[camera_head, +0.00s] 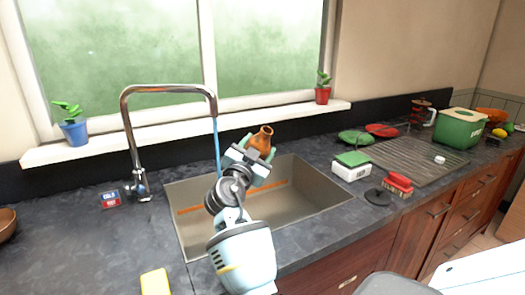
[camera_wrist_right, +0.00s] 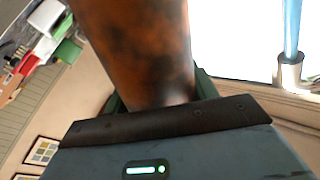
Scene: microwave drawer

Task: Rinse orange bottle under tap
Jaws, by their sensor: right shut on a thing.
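The orange bottle (camera_head: 262,138) is held above the sink (camera_head: 300,200), with its neck up and tilted to the right. My right gripper (camera_head: 258,154) is shut on it. In the right wrist view the bottle (camera_wrist_right: 140,45) fills the upper middle, brown-orange with dark smudges, just beyond the gripper (camera_wrist_right: 155,100). The chrome tap (camera_head: 135,140) arches over the sink, and a thin blue stream of water (camera_head: 216,140) falls from its spout, left of the bottle and apart from it in the head view. The stream also shows in the right wrist view (camera_wrist_right: 292,28). My left gripper is out of view.
A yellow sponge (camera_head: 155,282) lies at the front left counter. Right of the sink are a white-green box (camera_head: 351,166), a red brush (camera_head: 398,183), a drying rack (camera_head: 415,160) and a green bin (camera_head: 459,128). Potted plants (camera_head: 73,125) (camera_head: 322,90) stand on the sill.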

